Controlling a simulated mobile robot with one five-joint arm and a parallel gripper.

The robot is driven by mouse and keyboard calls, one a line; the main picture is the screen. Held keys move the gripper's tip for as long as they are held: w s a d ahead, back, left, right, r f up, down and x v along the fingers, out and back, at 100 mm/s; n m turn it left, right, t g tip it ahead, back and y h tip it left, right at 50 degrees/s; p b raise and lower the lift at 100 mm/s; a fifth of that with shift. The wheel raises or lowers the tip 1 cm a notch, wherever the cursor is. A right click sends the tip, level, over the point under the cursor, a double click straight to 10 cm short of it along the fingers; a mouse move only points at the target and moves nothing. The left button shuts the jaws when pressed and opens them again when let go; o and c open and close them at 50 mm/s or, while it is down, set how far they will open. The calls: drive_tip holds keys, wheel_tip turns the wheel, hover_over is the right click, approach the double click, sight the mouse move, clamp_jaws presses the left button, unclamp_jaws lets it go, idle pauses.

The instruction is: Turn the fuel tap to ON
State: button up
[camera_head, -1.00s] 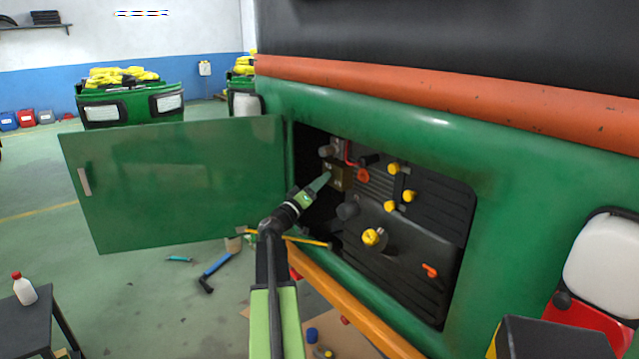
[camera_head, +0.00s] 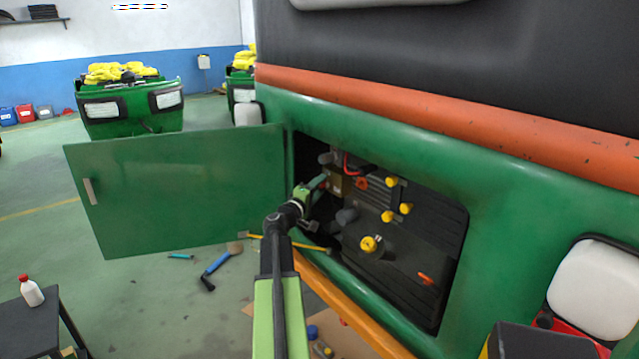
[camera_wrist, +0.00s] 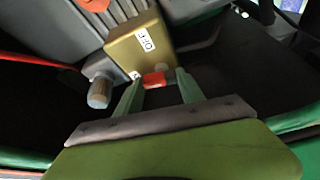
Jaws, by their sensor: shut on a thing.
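The fuel tap is a brass-coloured block (camera_wrist: 140,42) with a white label that reads OFF, and a small red lever (camera_wrist: 154,80) at its lower edge. A second label beside the lever is partly hidden. My gripper (camera_wrist: 158,77) has its two green fingers on either side of the red lever and is shut on it. In the head view my gripper (camera_head: 319,183) reaches into the open engine bay, at the left side of the brass block (camera_head: 339,183). The lever is hardly visible there.
The green door (camera_head: 180,190) stands open to the left. A grey cylinder (camera_wrist: 99,92) sits close left of the fingers. Yellow caps (camera_head: 369,243) and an orange part (camera_head: 361,182) lie to the right in the bay. Tools (camera_head: 213,268) lie on the floor.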

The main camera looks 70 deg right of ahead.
drive_tip(key=shift+r+n+y+p, duration=0.1)
drive_tip(key=shift+n+y+p, duration=0.2)
drive_tip(key=shift+n+p, duration=0.6)
drive_tip(key=shift+n, duration=0.4)
drive_tip(key=o, duration=1.4)
drive_tip(key=shift+c, duration=0.2)
